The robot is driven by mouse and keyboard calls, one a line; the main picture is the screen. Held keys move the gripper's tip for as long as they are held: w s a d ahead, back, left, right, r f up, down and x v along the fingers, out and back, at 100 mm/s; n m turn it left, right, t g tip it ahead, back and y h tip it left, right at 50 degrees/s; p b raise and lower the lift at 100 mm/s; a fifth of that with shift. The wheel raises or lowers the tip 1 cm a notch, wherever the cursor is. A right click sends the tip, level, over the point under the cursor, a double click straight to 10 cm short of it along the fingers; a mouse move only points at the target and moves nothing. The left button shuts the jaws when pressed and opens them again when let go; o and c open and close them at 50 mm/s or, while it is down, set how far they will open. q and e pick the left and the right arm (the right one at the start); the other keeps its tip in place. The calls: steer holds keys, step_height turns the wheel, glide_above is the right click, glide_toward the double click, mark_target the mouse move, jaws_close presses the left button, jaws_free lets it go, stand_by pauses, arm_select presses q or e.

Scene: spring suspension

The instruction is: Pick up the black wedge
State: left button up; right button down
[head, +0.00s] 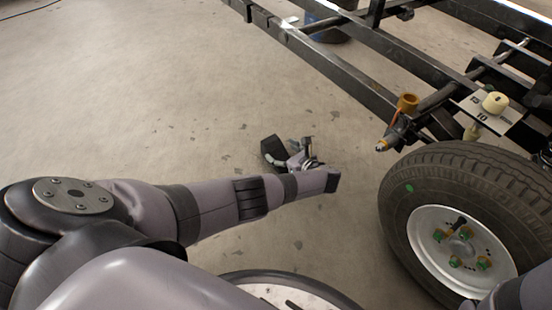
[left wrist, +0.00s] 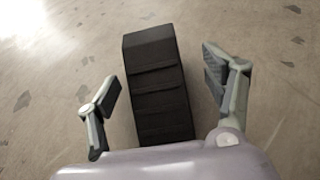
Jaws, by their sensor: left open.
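The black wedge (left wrist: 158,88) lies on the concrete floor, a dark block with ridges across its face. In the left wrist view it stands between the two spread fingers of my left gripper (left wrist: 163,84), with a gap on both sides. In the head view the wedge (head: 272,151) shows just beyond my left gripper (head: 291,156), partly covered by it. The left gripper is open and holds nothing. My right gripper is not in view.
A trailer wheel (head: 405,205) with a black tyre stands to the right of my left arm. Above it runs a black metal frame (head: 345,70) with a brass-coloured fitting (head: 407,102). The floor to the left is clear.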

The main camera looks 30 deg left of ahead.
mark_target(270, 146)
arm_select(q)
steer(key=shift+x, duration=0.75)
steer(key=b+x, duration=0.2)
steer(key=x, duration=0.1)
steer(key=b+x, duration=0.1)
steer(key=shift+s+a+f+b, duration=0.15)
steer(key=shift+s+a+b, duration=0.15)
steer(key=shift+b, duration=0.1)
steer(key=shift+w+a, duration=0.2)
steer(key=shift+a, duration=0.2)
steer(key=shift+c, duration=0.2)
steer(key=c, duration=1.6)
